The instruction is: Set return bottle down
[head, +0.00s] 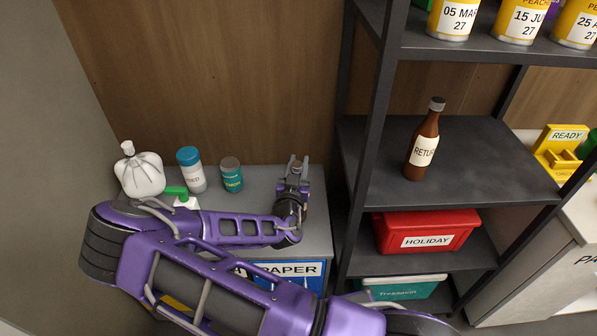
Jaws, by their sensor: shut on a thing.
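A brown bottle (423,146) with a grey cap and a cream label reading "RETU…" stands upright on the dark middle shelf (480,150) at the right. My gripper (297,166) is over the right part of the grey counter (262,180), to the left of the shelf unit and well apart from that bottle. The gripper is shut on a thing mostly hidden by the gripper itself. A small brown patch shows beside it, but I cannot tell what it is.
On the counter stand a white tied bag (140,174), a blue-capped white jar (191,170), a teal jar (231,175) and a green-topped bottle (184,198). A red HOLIDAY bin (425,225) is below the bottle's shelf. Cans (455,18) stand above. Room is free around the bottle.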

